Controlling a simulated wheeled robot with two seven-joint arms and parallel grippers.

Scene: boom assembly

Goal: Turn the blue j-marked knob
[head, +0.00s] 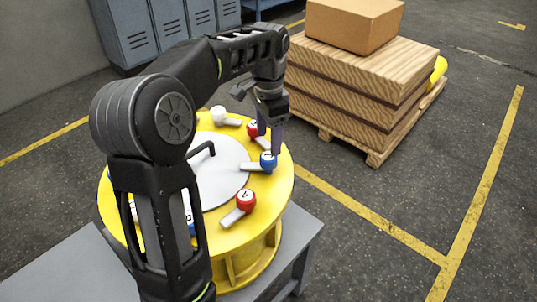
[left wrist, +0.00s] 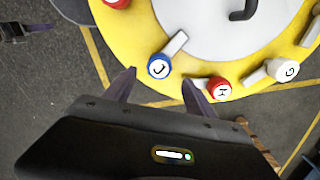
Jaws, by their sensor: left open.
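The blue knob marked J (head: 268,161) sits near the right rim of the round yellow drum (head: 284,182). Its light grey lever points inward over the white centre disc. In the left wrist view the J knob (left wrist: 159,66) shows clearly, with its lever toward the upper right. My left gripper (head: 269,138) is open and points down at this knob from above. In the left wrist view its fingertips (left wrist: 159,80) are spread to either side of the knob. Whether they touch it cannot be told.
Red knobs (head: 246,200) (left wrist: 219,88) flank the J knob, and a white knob (head: 218,114) lies farther round. A bent black handle (head: 203,150) rises from the disc. A loaded wooden pallet (head: 375,155) stands behind. A dark part, possibly my right gripper (left wrist: 30,29), shows at the wrist view's left edge.

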